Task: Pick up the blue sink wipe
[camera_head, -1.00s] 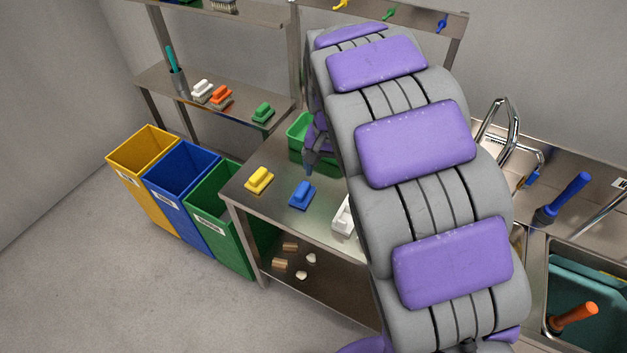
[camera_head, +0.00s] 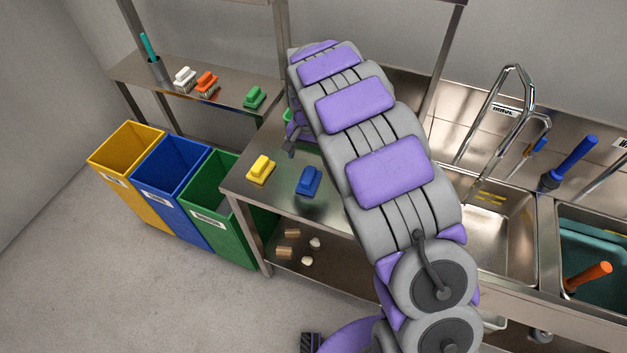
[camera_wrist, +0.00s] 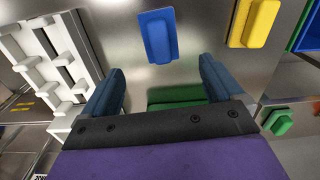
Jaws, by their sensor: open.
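The blue sink wipe (camera_head: 309,181) is a blue block with a raised grip on a flat base. It lies on the steel table (camera_head: 240,185), right of a yellow one (camera_head: 261,169). In the wrist view the blue wipe (camera_wrist: 158,36) is at the top middle, beyond the fingertips and not between them. My gripper (camera_wrist: 163,76) is open, its two dark blue fingers spread wide with no object held. In the head view my gripper (camera_head: 291,147) is small and partly hidden by my arm, above the table behind the blue wipe.
Yellow (camera_head: 128,150), blue (camera_head: 170,172) and green bins (camera_head: 215,190) stand left of the table. Sinks (camera_head: 505,235) are at right. A white slotted thing (camera_wrist: 55,60) shows left in the wrist view.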

